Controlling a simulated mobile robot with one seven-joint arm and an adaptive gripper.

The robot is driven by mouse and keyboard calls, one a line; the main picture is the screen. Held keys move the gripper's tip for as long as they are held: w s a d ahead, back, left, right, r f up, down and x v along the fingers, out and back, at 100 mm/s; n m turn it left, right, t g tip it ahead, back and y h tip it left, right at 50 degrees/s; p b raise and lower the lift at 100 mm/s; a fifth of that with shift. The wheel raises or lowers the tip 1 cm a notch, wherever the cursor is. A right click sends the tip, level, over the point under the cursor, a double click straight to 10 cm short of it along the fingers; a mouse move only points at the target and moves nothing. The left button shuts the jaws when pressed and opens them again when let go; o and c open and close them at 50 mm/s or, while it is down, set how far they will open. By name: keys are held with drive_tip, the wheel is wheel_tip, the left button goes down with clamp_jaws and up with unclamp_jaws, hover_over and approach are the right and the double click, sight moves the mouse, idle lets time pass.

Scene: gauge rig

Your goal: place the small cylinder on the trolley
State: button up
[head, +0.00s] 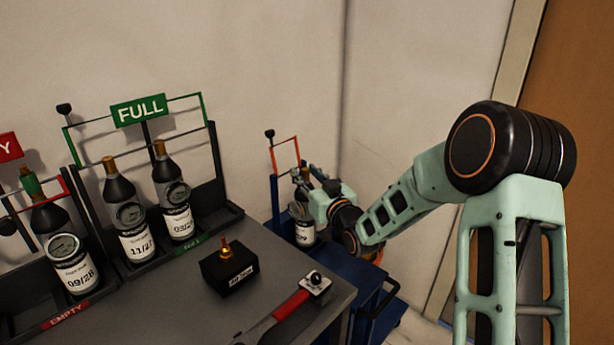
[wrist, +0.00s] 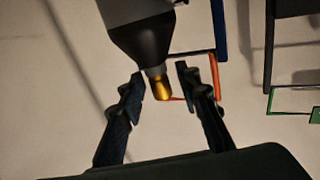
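The small cylinder, a dark bottle shape with a white label (head: 304,234), is at the blue trolley (head: 372,289) behind the bench's right end. It looks upright; its base is partly hidden, so I cannot tell exactly how it rests. My gripper (head: 312,190) is at its upper part and hides some of it. In the wrist view, the cylinder's dark shoulder (wrist: 144,40) and brass-coloured neck show. My gripper (wrist: 160,76) is open, with one finger on each side of the neck and visible gaps, so it is not clamped.
The grey bench (head: 180,302) holds dark cylinders in a rack under the green FULL sign (head: 139,109) and one by the red EMPTY label (head: 67,315). A black box with a brass fitting (head: 230,273) and a red-handled tool (head: 291,305) lie near its right edge.

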drive_tip(key=shift+r, duration=0.15)
drive_tip(key=shift+s+d, duration=0.1)
drive_tip(key=shift+s, duration=0.1)
drive_tip(key=p+v, duration=0.1)
drive_tip(key=v, duration=1)
drive_tip(key=shift+s, duration=0.3)
drive_tip(key=shift+w+d, duration=0.1)
drive_tip(key=shift+d, duration=0.05)
